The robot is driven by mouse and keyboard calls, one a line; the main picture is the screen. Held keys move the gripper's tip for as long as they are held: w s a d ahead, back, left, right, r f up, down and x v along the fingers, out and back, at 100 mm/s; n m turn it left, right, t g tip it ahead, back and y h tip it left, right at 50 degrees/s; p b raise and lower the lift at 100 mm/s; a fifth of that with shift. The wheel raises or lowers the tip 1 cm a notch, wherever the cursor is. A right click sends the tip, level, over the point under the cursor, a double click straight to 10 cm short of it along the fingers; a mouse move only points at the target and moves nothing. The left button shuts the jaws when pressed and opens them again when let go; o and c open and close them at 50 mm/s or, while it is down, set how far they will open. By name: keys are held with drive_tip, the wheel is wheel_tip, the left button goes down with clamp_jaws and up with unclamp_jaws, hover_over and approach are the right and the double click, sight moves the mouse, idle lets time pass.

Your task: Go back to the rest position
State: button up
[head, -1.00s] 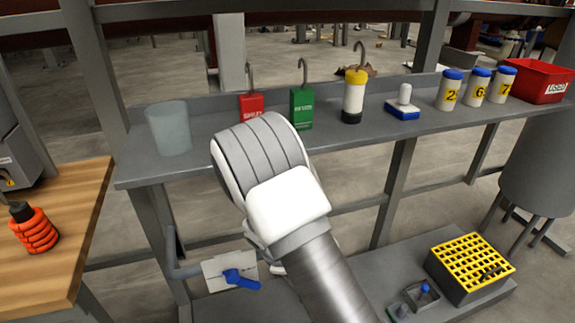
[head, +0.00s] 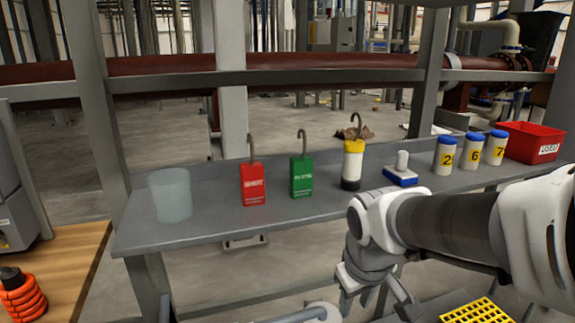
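My gripper (head: 376,302) hangs at the lower middle of the head view, pointing down in front of the grey shelf (head: 215,228). Its fingers are spread apart and I see nothing between them; the fingertips are close to the bottom edge of the picture. My arm reaches in from the right edge, bent at the white wrist joint. The gripper is apart from the things on the shelf.
The shelf holds a clear beaker (head: 170,196), red tag (head: 252,184), green tag (head: 302,176), yellow-topped bottle (head: 352,164), blue-based block (head: 401,177), numbered jars (head: 446,156) and red bin (head: 530,143). A yellow grid (head: 476,311) lies below my arm. Orange rings (head: 22,300) stand on a wooden table at left.

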drive_tip(key=s+d+r+m+t, duration=0.2)
drive_tip(key=s+r+m, duration=0.3)
drive_tip(key=s, duration=0.6)
wheel_tip(320, 180, up, 22)
drive_tip(key=p, duration=2.1)
drive_tip(key=shift+d+n, duration=0.15)
drive_tip(key=shift+n, duration=0.25)
